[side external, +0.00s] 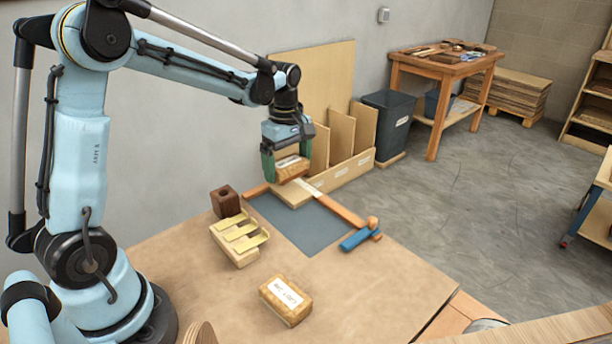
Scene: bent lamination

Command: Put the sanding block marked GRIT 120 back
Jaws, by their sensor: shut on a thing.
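My gripper (289,163) points down over the far end of the table, with its green fingers on either side of a wooden sanding block. It is shut on this block (293,171), which has a pale label too small to read. The held block is over or just at a pale wooden piece (288,195); I cannot tell whether they touch. A second labelled block (286,301) lies on the near part of the brown table top (380,290). Its label has dark lettering that I cannot read clearly, so I cannot tell which block is GRIT 120.
A dark grey mat (305,226) lies mid-table, with a wooden strip and a blue tool (356,240) at its right. A brown block with a hole (225,202) and a stand with yellow bent strips (236,252) are at its left. Upright wooden dividers (340,137) stand behind.

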